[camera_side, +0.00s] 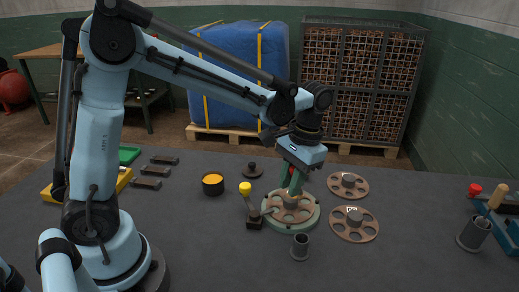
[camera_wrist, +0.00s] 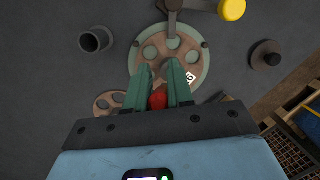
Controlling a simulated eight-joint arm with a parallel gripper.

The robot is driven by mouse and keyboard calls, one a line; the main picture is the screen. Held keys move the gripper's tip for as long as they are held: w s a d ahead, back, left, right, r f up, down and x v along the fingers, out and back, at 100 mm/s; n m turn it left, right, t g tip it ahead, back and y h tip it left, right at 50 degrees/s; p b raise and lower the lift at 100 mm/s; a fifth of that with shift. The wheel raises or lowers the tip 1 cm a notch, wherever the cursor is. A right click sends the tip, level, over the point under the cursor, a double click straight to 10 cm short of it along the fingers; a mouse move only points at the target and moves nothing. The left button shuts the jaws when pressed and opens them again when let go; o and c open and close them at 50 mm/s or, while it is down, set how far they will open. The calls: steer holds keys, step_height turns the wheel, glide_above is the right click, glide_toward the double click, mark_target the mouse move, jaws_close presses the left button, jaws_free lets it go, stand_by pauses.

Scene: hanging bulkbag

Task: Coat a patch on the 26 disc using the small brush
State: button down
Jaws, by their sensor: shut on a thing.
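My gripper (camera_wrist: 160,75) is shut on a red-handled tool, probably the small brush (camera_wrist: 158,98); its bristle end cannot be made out. In the side view my gripper (camera_side: 291,188) points down over a brown disc with round holes (camera_side: 274,206), which lies on a round pale green base (camera_side: 312,222). I cannot tell whether the tool touches the disc. The same disc (camera_wrist: 151,52) is just beyond my fingers in the wrist view. Two more labelled brown discs (camera_side: 348,185) (camera_side: 354,223) lie to the right.
A yellow-knobbed clamp (camera_side: 246,190) stands against the base's left side. A dark pot with yellow contents (camera_side: 213,183) and a dark knobbed piece (camera_side: 252,170) are behind it. A small grey cup (camera_side: 300,246) stands in front.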

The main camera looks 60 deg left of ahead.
steer(key=s+a, duration=0.3)
steer(key=shift+s+a, duration=0.1)
steer(key=shift+w+d, duration=1.3)
steer(key=shift+w+d+f, duration=0.35)
steer(key=shift+w+d, duration=0.2)
steer(key=shift+d+f, duration=0.25)
steer(key=shift+s+a+f, duration=0.2)
steer(key=shift+s+a, duration=0.25)
steer(key=shift+s, duration=0.05)
steer(key=shift+s+a+f, duration=0.2)
steer(key=shift+s+a, duration=0.25)
steer(key=shift+s+a+r, duration=0.7)
steer(key=shift+s+a, duration=0.1)
steer(key=shift+s, duration=0.05)
steer(key=shift+s+a, duration=0.25)
steer(key=shift+w+d+f, duration=0.15)
steer(key=shift+w+d, duration=0.6)
steer(key=shift+w, duration=0.05)
steer(key=shift+w+d+f, duration=0.95)
steer(key=shift+w+d, duration=0.2)
steer(key=shift+d, duration=0.05)
step_height(320, 180, up, 12)
steer(key=shift+f, duration=0.2)
